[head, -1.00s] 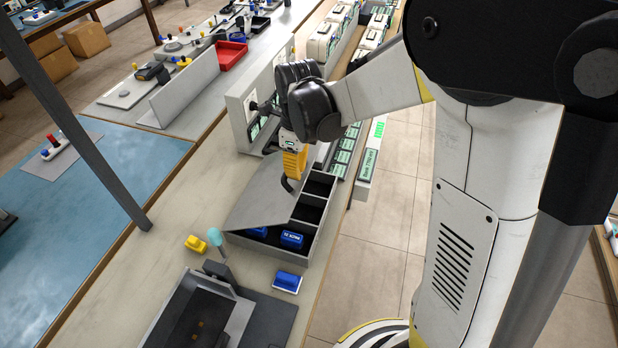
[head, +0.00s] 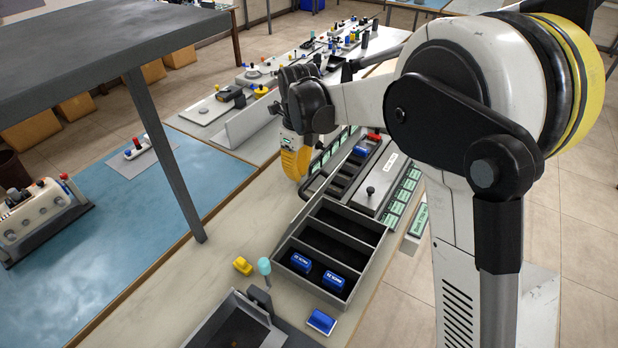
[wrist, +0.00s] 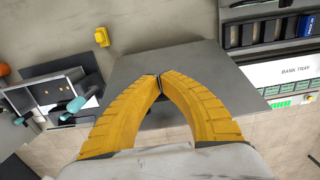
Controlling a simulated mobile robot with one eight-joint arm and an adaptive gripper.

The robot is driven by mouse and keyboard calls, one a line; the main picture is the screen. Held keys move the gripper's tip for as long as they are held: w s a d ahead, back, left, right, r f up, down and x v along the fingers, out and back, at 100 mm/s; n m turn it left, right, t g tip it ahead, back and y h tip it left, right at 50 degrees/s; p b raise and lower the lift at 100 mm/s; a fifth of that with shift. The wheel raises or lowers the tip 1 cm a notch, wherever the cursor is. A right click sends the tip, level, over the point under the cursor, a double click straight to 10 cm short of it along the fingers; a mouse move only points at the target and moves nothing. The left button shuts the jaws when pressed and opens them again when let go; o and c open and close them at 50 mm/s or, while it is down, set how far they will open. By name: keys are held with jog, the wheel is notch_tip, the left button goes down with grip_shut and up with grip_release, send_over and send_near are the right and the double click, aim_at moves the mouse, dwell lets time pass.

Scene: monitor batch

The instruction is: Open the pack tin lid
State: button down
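The pack tin (head: 375,243) stands open on the bench in the head view. Two blue packs (head: 333,281) lie in its near compartment; the two compartments behind look empty. My gripper (head: 301,180) is beyond the tin's far left corner, fingers pointing down. In the wrist view my yellow fingers (wrist: 160,78) close together at the tips, over a flat grey plate that looks like the tin lid (wrist: 190,65). A thin dark piece seems to be between the tips. The plate hides the tin there. In the head view the lid is hard to make out.
A yellow block (head: 243,265) and a cyan-knobbed lever (head: 264,267) are at the tin's near left. A blue pack (head: 321,321) lies in front of it. A labelled tray (head: 391,163) is behind. A dark post (head: 165,155) stands left; the bench between is clear.

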jog(key=shift+w+a, duration=0.3)
jog(key=shift+a, duration=0.1)
jog(key=shift+r, duration=0.1)
dwell(0.4)
